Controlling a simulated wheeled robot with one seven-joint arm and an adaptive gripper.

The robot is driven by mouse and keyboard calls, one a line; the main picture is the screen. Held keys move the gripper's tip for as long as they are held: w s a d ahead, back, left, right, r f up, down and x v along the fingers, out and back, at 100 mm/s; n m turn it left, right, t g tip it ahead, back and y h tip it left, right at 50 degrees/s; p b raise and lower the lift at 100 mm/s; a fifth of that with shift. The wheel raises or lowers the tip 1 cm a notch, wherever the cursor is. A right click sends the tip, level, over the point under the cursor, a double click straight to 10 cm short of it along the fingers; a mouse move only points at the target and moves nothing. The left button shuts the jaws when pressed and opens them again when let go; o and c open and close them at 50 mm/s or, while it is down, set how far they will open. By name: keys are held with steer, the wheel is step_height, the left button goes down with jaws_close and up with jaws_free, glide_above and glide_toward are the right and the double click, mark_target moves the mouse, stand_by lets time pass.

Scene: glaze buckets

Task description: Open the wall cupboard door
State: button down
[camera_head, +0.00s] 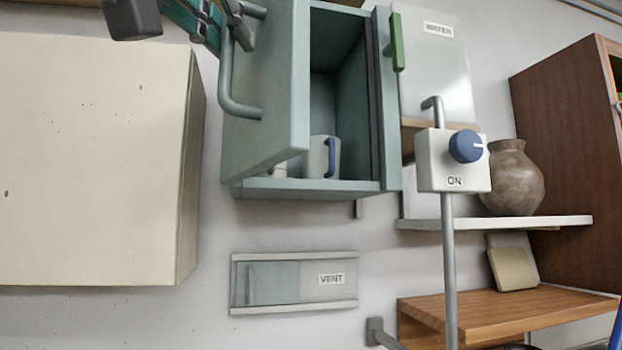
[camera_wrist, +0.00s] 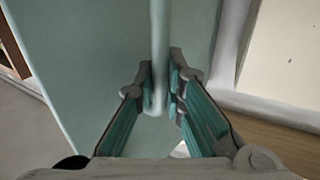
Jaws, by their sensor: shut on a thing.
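The teal wall cupboard (camera_head: 345,188) hangs at the upper middle of the head view. Its door (camera_head: 270,90) stands open, swung out to the left, and I can see inside. The door's bar handle (camera_head: 227,85) is on the door's outer face. My gripper (camera_head: 236,22) is at the upper part of this handle. In the wrist view the handle (camera_wrist: 159,45) runs between the fingers of my gripper (camera_wrist: 161,82), which are shut on it. The door panel (camera_wrist: 85,60) fills much of that view. The upper end of the cupboard is out of frame.
A mug (camera_head: 315,158) with a blue handle stands inside the cupboard, beside a partly hidden pale thing. A cream cabinet (camera_head: 90,160) is at left. A switch box (camera_head: 450,175) on a pole and a shelf with a brown vase (camera_head: 513,182) are at right. A vent panel (camera_head: 295,283) is below.

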steer(key=shift+w+f, duration=0.15)
steer(key=shift+f, duration=0.15)
steer(key=c, duration=1.7)
jaws_free()
steer(key=shift+o, duration=0.2)
steer(key=shift+r, duration=0.1)
steer(key=s+a, duration=0.2)
steer(key=s, duration=1)
steer(key=shift+a, duration=0.2)
